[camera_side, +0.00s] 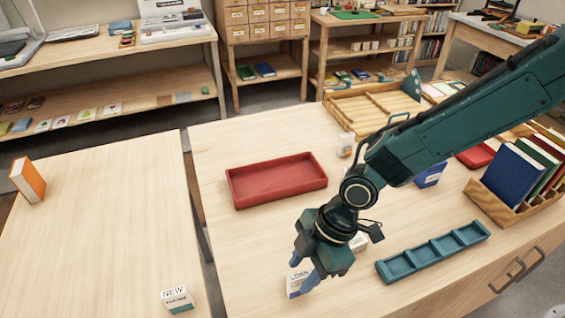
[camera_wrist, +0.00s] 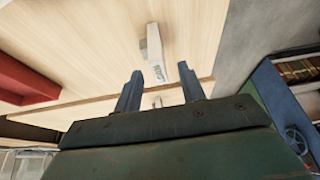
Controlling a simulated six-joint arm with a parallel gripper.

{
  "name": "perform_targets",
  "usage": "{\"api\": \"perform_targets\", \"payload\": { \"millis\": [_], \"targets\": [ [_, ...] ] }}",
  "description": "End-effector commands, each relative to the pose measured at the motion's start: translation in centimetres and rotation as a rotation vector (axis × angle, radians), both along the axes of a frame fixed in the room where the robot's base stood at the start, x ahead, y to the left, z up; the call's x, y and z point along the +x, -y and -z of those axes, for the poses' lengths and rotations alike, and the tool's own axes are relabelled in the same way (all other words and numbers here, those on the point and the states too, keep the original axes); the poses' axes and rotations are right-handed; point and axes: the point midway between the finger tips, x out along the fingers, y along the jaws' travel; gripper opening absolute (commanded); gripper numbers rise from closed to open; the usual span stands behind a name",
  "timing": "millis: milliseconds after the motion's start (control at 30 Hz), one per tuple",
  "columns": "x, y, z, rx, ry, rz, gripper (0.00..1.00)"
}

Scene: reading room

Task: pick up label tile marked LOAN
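The label tile marked LOAN (camera_side: 295,286) is a small white block with a blue lower band, standing on the right-hand table. My gripper (camera_side: 304,270) is low over it, and one finger hides part of its right side. In the wrist view, a white tile (camera_wrist: 153,48) with dark lettering lies just beyond and between the tips of my open gripper (camera_wrist: 161,70). It looks like the same LOAN tile. Nothing is held, and I cannot tell whether a finger touches the tile.
A NEW tile (camera_side: 177,300) stands on the left-hand table, across a narrow gap. A red tray (camera_side: 277,197) lies behind my gripper; a teal divided rack (camera_side: 433,250) lies to its right. Another white tile (camera_side: 359,243) is close beside my wrist. Table between tray and gripper is clear.

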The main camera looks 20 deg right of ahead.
Motion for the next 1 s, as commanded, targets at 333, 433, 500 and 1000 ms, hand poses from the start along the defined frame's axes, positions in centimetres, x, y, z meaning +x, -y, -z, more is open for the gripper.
{"api": "perform_targets", "payload": {
  "millis": [333, 433, 500, 1000],
  "targets": [
    [0.0, -0.9, 2.1, 0.001, 0.001, 0.0, 0.4],
    [0.0, -0.9, 2.1, 0.001, 0.001, 0.0, 0.4],
    [0.0, -0.9, 2.1, 0.001, 0.001, 0.0, 0.4],
    [0.0, -0.9, 2.1, 0.0, 0.001, 0.0, 0.0]
  ]
}}
